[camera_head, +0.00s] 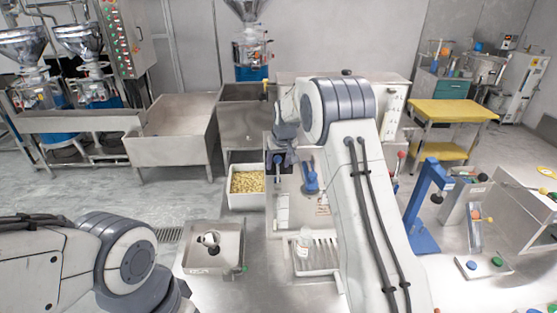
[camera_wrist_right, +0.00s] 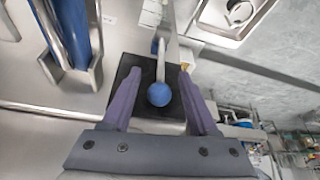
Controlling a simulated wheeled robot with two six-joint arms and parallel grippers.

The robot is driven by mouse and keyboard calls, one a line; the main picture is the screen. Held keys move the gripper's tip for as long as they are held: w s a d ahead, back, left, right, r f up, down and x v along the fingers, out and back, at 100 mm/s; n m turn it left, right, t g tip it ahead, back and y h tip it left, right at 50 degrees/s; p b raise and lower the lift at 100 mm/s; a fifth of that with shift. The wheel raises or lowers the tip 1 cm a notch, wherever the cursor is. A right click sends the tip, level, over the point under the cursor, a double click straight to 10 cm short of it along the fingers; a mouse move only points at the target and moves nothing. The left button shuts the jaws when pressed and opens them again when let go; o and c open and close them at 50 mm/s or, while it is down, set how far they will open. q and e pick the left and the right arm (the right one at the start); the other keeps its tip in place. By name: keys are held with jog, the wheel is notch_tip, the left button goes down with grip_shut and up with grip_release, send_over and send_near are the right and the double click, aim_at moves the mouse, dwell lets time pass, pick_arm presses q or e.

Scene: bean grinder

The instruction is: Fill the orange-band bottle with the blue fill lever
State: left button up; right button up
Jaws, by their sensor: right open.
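A pale, clear-looking bottle (camera_head: 304,241) stands on the slatted metal tray (camera_head: 328,250) at the front of the machine; I cannot make out an orange band. The blue ball of the fill lever (camera_wrist_right: 159,94) sits between the spread purple fingers of my right gripper (camera_wrist_right: 160,78), with a gap on each side. In the head view, my right gripper (camera_head: 281,156) is over the lever at the machine's left side, and its fingers are small there. My left arm comes in at the lower left, and its gripper is out of the picture.
A blue part (camera_head: 310,179) stands on the machine front right of the lever. A bin of yellowish pieces (camera_head: 247,199) and a metal tray (camera_head: 190,262) lie to the left. A blue stand (camera_head: 422,205) is at the right. My right arm covers the machine's right part.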

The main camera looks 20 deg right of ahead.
grip_shut()
dwell(1.4)
